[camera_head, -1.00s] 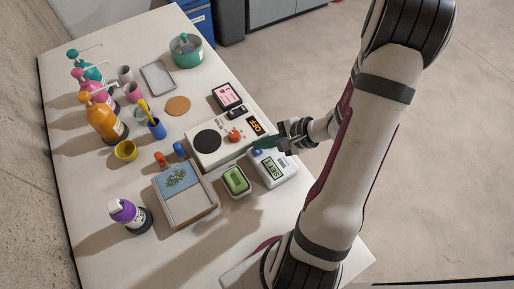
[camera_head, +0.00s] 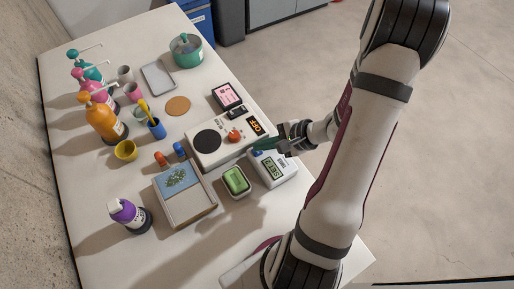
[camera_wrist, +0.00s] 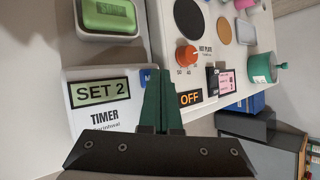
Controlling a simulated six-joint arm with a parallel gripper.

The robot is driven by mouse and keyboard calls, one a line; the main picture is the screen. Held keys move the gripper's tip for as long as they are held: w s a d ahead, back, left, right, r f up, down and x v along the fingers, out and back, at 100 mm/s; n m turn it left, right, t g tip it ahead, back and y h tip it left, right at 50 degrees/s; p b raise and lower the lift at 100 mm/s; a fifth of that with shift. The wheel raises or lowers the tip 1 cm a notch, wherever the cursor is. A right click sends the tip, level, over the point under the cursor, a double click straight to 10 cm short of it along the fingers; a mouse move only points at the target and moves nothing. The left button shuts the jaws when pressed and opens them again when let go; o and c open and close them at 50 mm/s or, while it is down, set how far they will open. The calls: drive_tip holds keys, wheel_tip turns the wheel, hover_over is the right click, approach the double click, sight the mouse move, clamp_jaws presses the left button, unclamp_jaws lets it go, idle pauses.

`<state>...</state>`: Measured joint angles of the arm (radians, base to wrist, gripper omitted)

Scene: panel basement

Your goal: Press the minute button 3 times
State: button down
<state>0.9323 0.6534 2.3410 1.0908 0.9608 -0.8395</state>
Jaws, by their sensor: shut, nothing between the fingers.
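The white timer (camera_head: 287,174) lies near the table's right edge.
The hot plate (camera_head: 207,141) with a red-orange knob and an "OFF" display stands just beyond the timer. A framed tray (camera_head: 187,207) and bottles stand farther left. The front of the table is clear.

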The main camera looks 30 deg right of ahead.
idle(0.5)
drive_tip(key=shift+r, duration=0.8)
drive_tip(key=shift+r, duration=2.5)
wheel_tip(320, 180, up, 4)
drive_tip(key=shift+f, duration=0.1)
idle(0.5)
drive_tip(key=shift+f, duration=4.45)
